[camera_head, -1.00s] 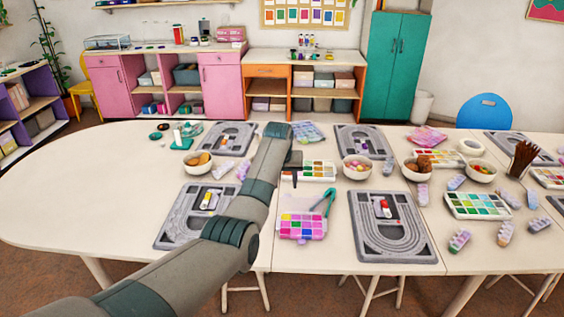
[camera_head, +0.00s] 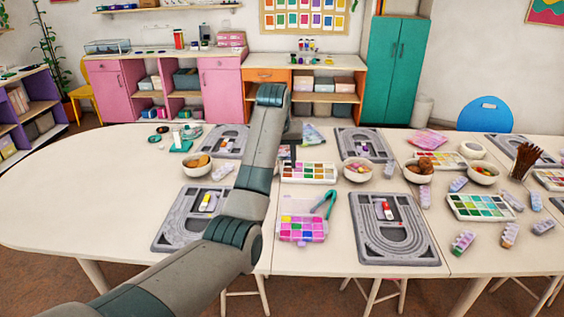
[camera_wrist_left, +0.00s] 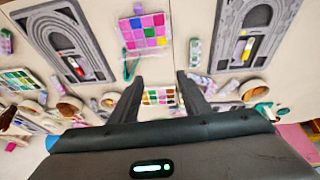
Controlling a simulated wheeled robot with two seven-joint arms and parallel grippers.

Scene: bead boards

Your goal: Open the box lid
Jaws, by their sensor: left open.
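A white compartment box (camera_head: 309,172) with several coloured fills lies on the table just right of my left gripper. In the left wrist view a similar colourful box (camera_wrist_left: 159,97) shows between the spread fingers. A second box (camera_head: 301,229) with pink and purple compartments lies nearer, with teal pliers (camera_head: 328,203) at its edge; it also shows in the left wrist view (camera_wrist_left: 145,31). My right gripper is out of view.
Grey bead boards (camera_head: 393,228) lie around the boxes, another (camera_head: 181,219) to the left. Bowls (camera_head: 357,170) and another compartment box (camera_head: 481,207) stand to the right. The table's left end is clear.

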